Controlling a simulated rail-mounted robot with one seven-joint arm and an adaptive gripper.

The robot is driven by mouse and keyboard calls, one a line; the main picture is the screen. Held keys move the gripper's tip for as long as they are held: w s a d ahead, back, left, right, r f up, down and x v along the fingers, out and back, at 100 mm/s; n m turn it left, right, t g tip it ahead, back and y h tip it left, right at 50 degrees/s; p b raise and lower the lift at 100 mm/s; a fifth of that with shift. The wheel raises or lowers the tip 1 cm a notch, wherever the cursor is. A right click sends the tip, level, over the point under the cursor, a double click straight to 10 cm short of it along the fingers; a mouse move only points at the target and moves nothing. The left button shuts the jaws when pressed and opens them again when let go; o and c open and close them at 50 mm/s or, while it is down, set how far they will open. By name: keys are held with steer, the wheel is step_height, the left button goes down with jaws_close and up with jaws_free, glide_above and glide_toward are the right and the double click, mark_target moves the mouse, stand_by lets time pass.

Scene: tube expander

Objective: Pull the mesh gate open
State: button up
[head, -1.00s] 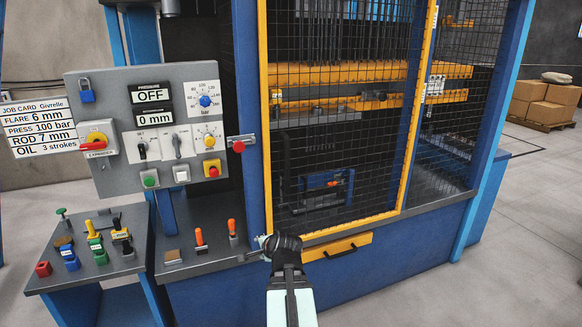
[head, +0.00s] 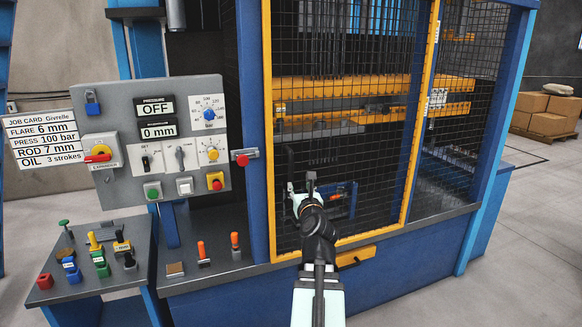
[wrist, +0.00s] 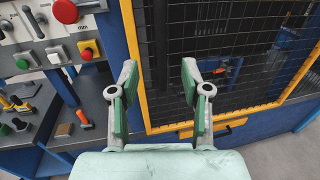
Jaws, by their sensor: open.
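The mesh gate (head: 267,130) is a black wire panel in a yellow frame on the front of the blue press. It looks closed, and also fills the upper right of the wrist view (wrist: 142,75). A dark upright handle (head: 290,165) stands near the gate's left edge; it also shows in the wrist view (wrist: 160,40), ahead and between my fingers. My gripper (head: 300,190) is open and empty in front of the gate's lower left part. In the wrist view my gripper (wrist: 160,82) has its green-padded fingers spread apart. Neither finger visibly touches the handle.
A red-knobbed latch (head: 242,158) sits left of the gate frame. The grey control panel (head: 120,185) is further left. Below are a ledge with orange-handled tools (head: 203,252) and a side table (head: 60,292) with small coloured items. A yellow drawer (head: 357,255) lies under the gate.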

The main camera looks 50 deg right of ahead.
mark_target(291, 168)
steer(key=p+x, duration=0.4)
steer(key=x, duration=1.3)
steer(key=shift+d, duration=0.1)
steer(key=shift+c, duration=0.3)
jaws_close()
